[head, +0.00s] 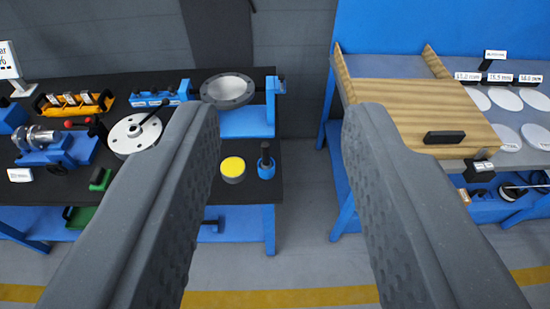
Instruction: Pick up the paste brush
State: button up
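My gripper (284,116) is open and empty, its two grey fingers wide apart in the foreground. A small upright item with a black top and a blue base (266,162) stands near the front right corner of the left bench; it may be the paste brush, but no bristles show. A round tin with a yellow top (233,168) stands just left of it. Both show between my fingers, lower than the fingertips in the picture and well beyond them. My left finger hides part of the left bench.
The left black-topped bench (250,188) also carries a flanged metal bowl (228,89), a white disc (134,132) and a blue vise-like fixture (58,144). A gap of floor separates it from the right bench (392,66), which holds a wooden board with a black handle (444,137).

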aim_at(266, 164)
jog(key=u, duration=0.05)
jog(key=i, duration=1.15)
jog(key=u, duration=0.55)
